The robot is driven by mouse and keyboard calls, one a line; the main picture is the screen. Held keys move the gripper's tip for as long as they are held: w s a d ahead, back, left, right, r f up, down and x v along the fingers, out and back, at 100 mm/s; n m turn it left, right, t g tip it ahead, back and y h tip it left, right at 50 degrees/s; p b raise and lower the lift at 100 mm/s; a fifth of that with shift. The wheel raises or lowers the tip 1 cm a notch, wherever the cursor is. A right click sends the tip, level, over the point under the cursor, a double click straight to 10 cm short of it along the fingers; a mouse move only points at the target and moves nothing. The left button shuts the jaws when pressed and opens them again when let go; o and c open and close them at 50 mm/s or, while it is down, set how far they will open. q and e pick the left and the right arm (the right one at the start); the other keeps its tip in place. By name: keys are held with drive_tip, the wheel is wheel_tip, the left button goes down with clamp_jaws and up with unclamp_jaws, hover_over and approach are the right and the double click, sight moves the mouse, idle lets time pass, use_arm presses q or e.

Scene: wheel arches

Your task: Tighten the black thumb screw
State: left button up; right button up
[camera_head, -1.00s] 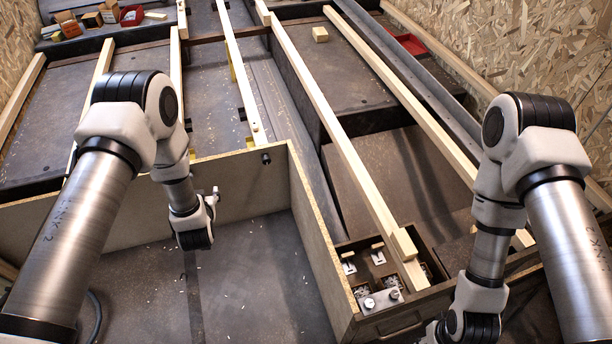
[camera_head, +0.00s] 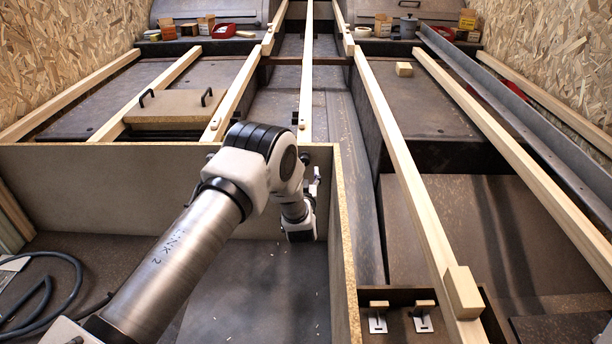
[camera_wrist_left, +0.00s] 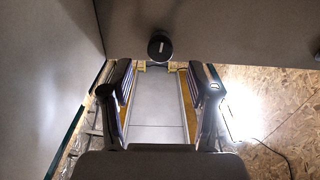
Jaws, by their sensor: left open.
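The black thumb screw (camera_wrist_left: 160,47) shows in the left wrist view as a round dark knob on the grey panel (camera_wrist_left: 215,30), top centre. My left gripper (camera_wrist_left: 162,82) is open, its two fingers spread wide with nothing between them. The knob appears just above the gap between the fingertips, apart from both. In the head view, my left gripper (camera_head: 316,182) is by the right end of the box's back panel (camera_head: 110,190), partly hidden behind my arm. A small dark knob (camera_head: 306,158) shows on that panel beside the arm joint. My right gripper is not in view.
The box's right wall (camera_head: 343,250) stands close to my left gripper. Long wooden beams (camera_head: 405,170) run away behind and to the right. A wooden lid with two black handles (camera_head: 178,108) lies beyond the panel. A dark hose (camera_head: 75,290) lies at the left.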

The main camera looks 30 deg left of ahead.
sight(304, 163)
use_arm(q)
drive_tip(key=b+x, duration=0.2)
drive_tip(key=x, duration=0.2)
drive_tip(key=shift+w+a+f, duration=0.15)
drive_tip(key=shift+w, duration=0.15)
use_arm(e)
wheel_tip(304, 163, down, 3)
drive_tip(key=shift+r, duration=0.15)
use_arm(q)
clamp_jaws()
drive_tip(key=shift+p, duration=0.3)
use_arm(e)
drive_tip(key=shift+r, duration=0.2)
